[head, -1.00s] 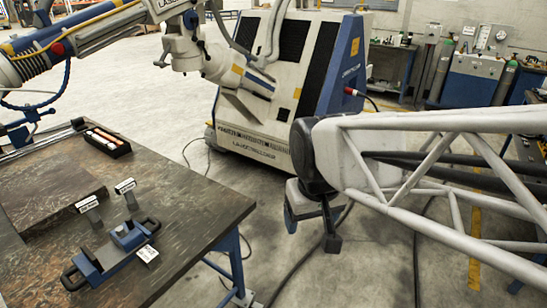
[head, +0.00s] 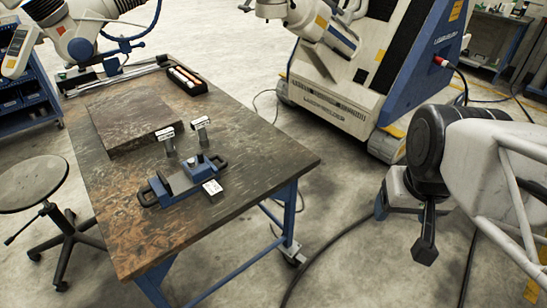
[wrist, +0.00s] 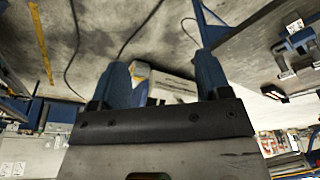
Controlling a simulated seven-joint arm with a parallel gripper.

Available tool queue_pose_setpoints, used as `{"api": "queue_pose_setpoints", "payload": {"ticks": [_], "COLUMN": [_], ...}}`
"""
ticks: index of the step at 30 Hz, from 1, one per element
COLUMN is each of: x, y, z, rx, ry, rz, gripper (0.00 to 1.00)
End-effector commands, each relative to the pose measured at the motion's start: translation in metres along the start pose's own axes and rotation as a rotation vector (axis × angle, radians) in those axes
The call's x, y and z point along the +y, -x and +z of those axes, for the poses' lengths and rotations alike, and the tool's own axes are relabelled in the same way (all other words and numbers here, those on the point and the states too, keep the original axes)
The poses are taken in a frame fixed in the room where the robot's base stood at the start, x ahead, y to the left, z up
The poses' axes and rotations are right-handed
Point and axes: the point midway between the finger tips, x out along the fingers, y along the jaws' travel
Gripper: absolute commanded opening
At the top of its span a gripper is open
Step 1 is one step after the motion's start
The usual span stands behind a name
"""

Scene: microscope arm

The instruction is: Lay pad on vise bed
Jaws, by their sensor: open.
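I cannot pick out the pad with certainty. My gripper (head: 403,226) hangs off the bench's right side, over the floor, well apart from the vise. In the wrist view its two blue fingers (wrist: 165,85) are spread with nothing held between them. Part of the vise shows at the upper right of the wrist view (wrist: 298,45).
Two labelled posts (head: 168,142) (head: 200,131) stand just behind the vise. A dark flat plate (head: 135,118) and a black tray of pale sticks (head: 187,80) lie farther back on the bench (head: 265,160). A stool (head: 35,183) stands left; a large machine (head: 350,75) stands behind.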

Motion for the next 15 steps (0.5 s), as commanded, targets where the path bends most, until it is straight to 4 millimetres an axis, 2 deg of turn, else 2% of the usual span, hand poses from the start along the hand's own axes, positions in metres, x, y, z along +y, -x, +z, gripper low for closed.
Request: {"api": "queue_pose_setpoints", "payload": {"ticks": [8, 15], "x": [-0.013, -0.041], "y": [-0.004, -0.015], "z": [-0.022, -0.064], "rx": [-0.023, -0.071], "ry": [-0.033, -0.104], "rz": [-0.025, -0.069], "gripper": [0.70, 0.70]}}
